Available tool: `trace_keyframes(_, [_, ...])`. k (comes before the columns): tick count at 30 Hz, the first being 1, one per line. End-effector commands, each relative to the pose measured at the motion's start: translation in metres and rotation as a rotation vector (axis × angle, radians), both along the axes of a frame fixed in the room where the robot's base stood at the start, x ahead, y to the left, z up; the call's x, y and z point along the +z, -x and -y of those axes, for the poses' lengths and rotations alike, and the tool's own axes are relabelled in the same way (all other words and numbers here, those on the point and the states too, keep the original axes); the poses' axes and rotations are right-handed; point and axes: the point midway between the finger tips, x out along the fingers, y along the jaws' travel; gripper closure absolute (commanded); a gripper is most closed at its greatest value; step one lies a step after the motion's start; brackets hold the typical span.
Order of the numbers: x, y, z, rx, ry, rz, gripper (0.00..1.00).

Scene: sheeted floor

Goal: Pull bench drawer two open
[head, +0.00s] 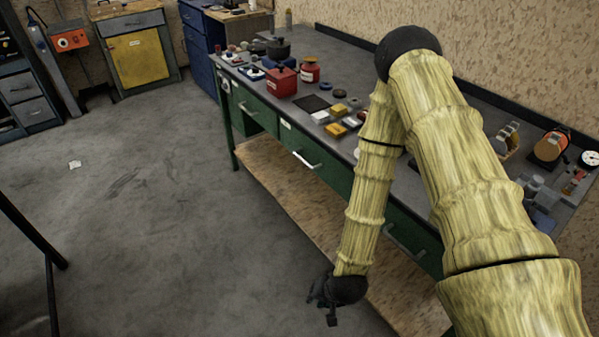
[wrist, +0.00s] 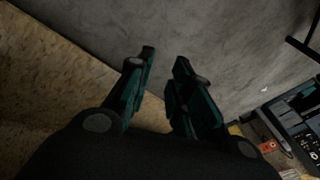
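The green bench (head: 352,139) runs diagonally from the back middle to the lower right, with a grey top. Its front has a row of green drawers with pale bar handles: a far one (head: 247,108), a middle one (head: 304,160) and a near one (head: 405,243). All look closed. Small white labels are too small to read, so I cannot tell which is drawer two. My gripper (head: 324,302) hangs low in front of the bench, below drawer height, apart from every handle. In the wrist view my gripper (wrist: 164,65) has its fingers apart with nothing between them.
A wooden lower shelf (head: 290,198) lies under the drawers, close to my gripper. Red canisters (head: 281,81), yellow blocks and an orange reel (head: 551,146) stand on the bench. A dark frame (head: 45,245) stands at the left edge.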

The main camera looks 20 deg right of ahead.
Motion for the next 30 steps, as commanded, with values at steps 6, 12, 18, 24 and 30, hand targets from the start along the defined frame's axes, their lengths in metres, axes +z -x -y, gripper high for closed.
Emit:
trace_keyframes(6, [-0.011,-0.101,-0.008,-0.284,-0.189,0.169,0.79])
trace_keyframes(12, [0.009,-0.188,-0.001,-0.533,-0.395,0.316,0.79])
trace_keyframes(18, [0.045,-0.265,0.021,-0.76,-0.629,0.455,0.79])
trace_keyframes(24, [0.091,-0.323,0.054,-0.949,-0.872,0.577,0.79])
trace_keyframes(30, [0.127,-0.352,0.081,-1.054,-1.037,0.645,0.79])
